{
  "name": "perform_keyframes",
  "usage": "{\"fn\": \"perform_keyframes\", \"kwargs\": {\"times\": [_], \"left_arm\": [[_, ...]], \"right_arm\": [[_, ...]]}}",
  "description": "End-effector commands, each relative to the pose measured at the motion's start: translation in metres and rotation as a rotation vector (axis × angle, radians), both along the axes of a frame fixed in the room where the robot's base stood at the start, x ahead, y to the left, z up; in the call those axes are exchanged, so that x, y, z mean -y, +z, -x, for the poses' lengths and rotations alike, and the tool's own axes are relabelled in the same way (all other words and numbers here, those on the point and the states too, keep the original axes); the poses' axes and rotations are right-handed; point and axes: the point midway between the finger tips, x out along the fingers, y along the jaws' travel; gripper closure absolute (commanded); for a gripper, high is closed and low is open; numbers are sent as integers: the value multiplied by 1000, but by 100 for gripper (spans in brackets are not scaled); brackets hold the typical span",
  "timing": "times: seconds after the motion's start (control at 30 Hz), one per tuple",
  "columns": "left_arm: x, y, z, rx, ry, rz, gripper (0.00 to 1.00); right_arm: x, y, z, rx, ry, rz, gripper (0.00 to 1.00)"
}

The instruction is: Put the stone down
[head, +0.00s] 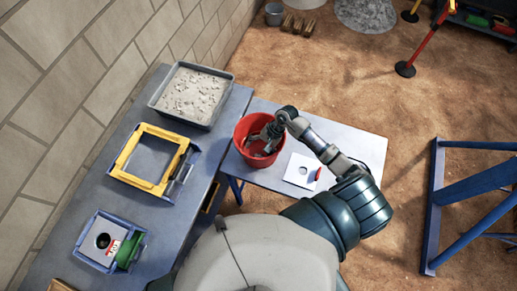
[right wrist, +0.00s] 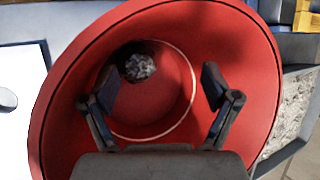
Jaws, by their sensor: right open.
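A grey speckled stone (right wrist: 139,67) lies at the bottom of the red bucket (right wrist: 255,95) in the right wrist view, near the inner wall with dark shadow beside it. The bucket (head: 240,134) stands on the table's left part in the head view. My right gripper (right wrist: 158,88) is over the bucket's mouth with its fingers spread wide apart and nothing between them. In the head view the right gripper (head: 268,137) reaches into the bucket from above. The stone cannot be made out in the head view. My left gripper is not in view.
A white plate with a round hole (head: 301,171) and a red piece lies right of the bucket. A grey tray of gravel (head: 157,99), a yellow frame (head: 125,153) and a blue box with a green item (head: 84,248) stand on the left bench. A blue metal frame (head: 434,205) stands right.

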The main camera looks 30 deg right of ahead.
Motion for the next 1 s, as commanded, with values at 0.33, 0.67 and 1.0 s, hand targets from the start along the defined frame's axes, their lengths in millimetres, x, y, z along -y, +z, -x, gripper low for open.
{"fn": "perform_keyframes", "kwargs": {"times": [0.33, 0.67, 1.0], "left_arm": [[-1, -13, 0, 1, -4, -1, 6], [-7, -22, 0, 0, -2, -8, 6], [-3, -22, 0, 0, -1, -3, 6]], "right_arm": [[36, 59, 1, 3, 1, 6, 13], [62, 101, 2, 0, 0, 0, 13], [62, 106, 2, 0, 1, -1, 13]]}}
